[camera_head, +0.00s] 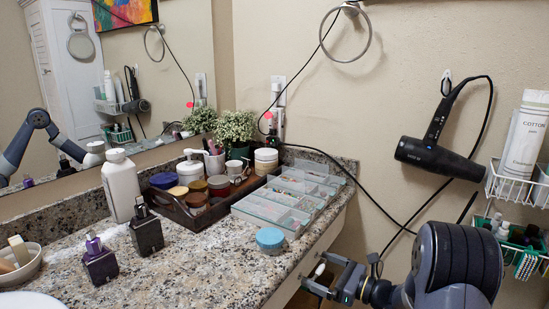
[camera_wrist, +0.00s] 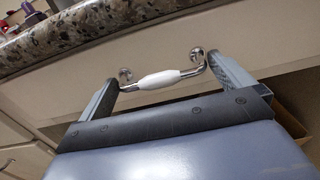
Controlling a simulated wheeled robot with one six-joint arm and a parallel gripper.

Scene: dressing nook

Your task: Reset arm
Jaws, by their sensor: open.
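My gripper (camera_head: 335,279) is open at the front of the vanity, below the counter edge. In the wrist view its two fingers (camera_wrist: 163,74) stand apart, one near each end of a metal drawer handle (camera_wrist: 211,67) with a white middle grip (camera_wrist: 158,79). The handle is fixed to a cream drawer front (camera_wrist: 90,62). The white grip also shows in the head view (camera_head: 320,269), close to the fingers. I cannot tell whether a finger touches the handle. My arm hides part of the area at lower right.
The granite counter (camera_head: 190,262) holds a dark organiser tray, a clear compartment box (camera_head: 272,215), a blue-lidded jar (camera_head: 270,239) and several bottles. A hair dryer (camera_head: 440,160) hangs on the wall, its cord looping down near my arm. Wire baskets (camera_head: 518,190) are at right.

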